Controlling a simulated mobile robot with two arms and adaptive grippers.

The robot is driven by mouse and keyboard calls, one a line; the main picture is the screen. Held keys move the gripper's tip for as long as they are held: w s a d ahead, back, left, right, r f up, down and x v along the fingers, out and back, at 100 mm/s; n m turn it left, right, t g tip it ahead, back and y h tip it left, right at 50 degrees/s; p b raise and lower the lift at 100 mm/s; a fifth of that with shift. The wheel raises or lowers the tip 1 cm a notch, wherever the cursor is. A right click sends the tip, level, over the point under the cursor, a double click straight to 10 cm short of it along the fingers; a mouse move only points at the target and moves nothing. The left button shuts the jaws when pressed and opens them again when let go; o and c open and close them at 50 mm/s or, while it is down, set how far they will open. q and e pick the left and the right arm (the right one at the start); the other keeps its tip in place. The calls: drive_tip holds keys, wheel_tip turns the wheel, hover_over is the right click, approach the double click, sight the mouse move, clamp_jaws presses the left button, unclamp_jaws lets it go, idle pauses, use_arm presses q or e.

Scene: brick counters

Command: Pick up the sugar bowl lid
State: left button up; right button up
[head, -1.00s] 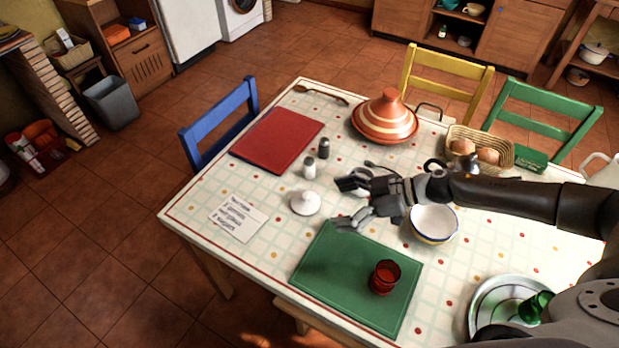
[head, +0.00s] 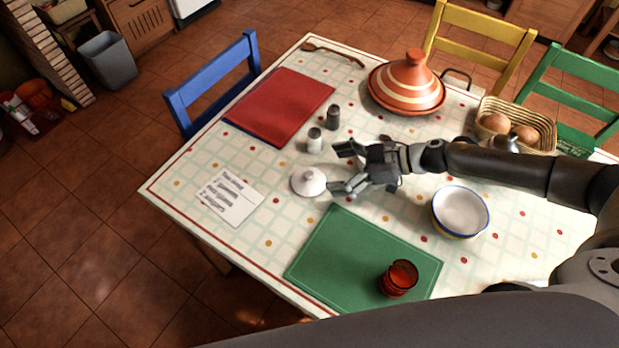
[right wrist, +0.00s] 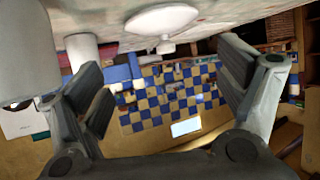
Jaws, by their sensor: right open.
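The white sugar bowl lid (head: 308,182), round with a knob on top, lies on the patterned tablecloth left of the green placemat's far corner. My right gripper (head: 343,168) is open and empty just to the right of the lid, its fingers pointing left towards it. In the right wrist view the lid (right wrist: 162,20) shows at the top, upside down, between the two spread fingers and beyond their tips; no contact shows. My left gripper is not in view.
A white shaker (head: 314,140) and a dark shaker (head: 333,118) stand just behind the lid. A red glass (head: 399,278) stands on the green placemat (head: 335,262). A paper note (head: 231,198) lies left of the lid.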

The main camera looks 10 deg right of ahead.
sight(309, 173)
drive_tip(key=x, duration=0.7)
drive_tip(key=shift+s+a+p, duration=0.2)
drive_tip(key=shift+a+p, duration=0.1)
drive_tip(key=shift+a, duration=0.15)
drive_tip(key=shift+d, duration=0.1)
drive_tip(key=shift+c, duration=0.2)
